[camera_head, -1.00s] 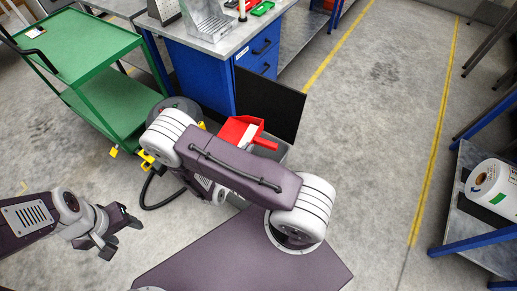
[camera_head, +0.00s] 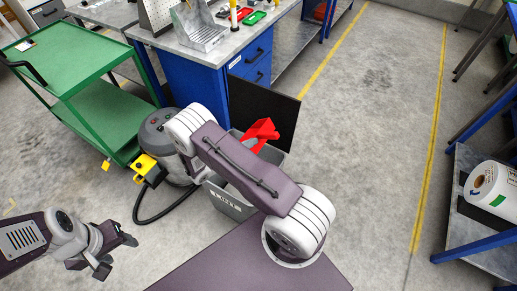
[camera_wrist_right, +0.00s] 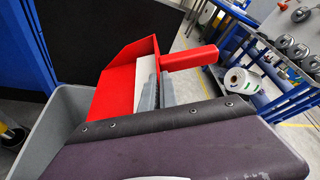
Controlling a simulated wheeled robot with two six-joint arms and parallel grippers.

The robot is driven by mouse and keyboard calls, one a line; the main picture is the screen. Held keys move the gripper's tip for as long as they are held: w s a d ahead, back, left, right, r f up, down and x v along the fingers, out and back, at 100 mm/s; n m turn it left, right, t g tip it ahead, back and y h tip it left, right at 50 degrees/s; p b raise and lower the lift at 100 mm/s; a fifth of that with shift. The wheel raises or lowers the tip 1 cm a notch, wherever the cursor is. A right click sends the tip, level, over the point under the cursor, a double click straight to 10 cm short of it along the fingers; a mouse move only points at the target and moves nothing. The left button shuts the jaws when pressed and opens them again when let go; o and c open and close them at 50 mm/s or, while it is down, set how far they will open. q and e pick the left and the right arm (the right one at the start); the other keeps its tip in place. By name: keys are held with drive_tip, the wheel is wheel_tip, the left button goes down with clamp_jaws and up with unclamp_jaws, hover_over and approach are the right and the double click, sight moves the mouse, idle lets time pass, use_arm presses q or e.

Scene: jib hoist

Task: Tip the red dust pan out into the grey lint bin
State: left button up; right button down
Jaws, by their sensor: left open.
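The red dust pan (camera_head: 262,132) is tilted over the grey lint bin (camera_head: 232,206) in the head view. In the right wrist view the red scoop (camera_wrist_right: 118,82) leans steeply down within the bin's rim (camera_wrist_right: 40,131), and its red handle (camera_wrist_right: 190,58) sticks out to the right. My right gripper (camera_wrist_right: 157,88) is shut on the dust pan near the handle; in the head view my right arm hides it. No dust or lint shows in the visible scoop; most of the bin's inside is hidden. My left gripper (camera_head: 117,258) is open and empty at lower left, away from both.
A black panel (camera_head: 262,108) stands behind the bin beside the blue workbench (camera_head: 215,77). A grey vacuum (camera_head: 163,132) with a hose is left of the bin, near a green cart (camera_head: 105,118). The floor to the right is clear up to a rack with a white roll (camera_head: 490,183).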

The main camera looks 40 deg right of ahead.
drive_tip(key=w+n+b, duration=0.1)
drive_tip(key=w+a+b, duration=0.1)
drive_tip(key=w, duration=0.1)
drive_tip(key=shift+w+a+n+g+h, duration=0.1)
drive_tip(key=shift+n+g+h, duration=0.3)
drive_tip(key=shift+w+a+r+n+b, duration=0.25)
drive_tip(key=shift+w+r+n+b, duration=0.1)
drive_tip(key=shift+w+r+n, duration=0.1)
idle(0.7)
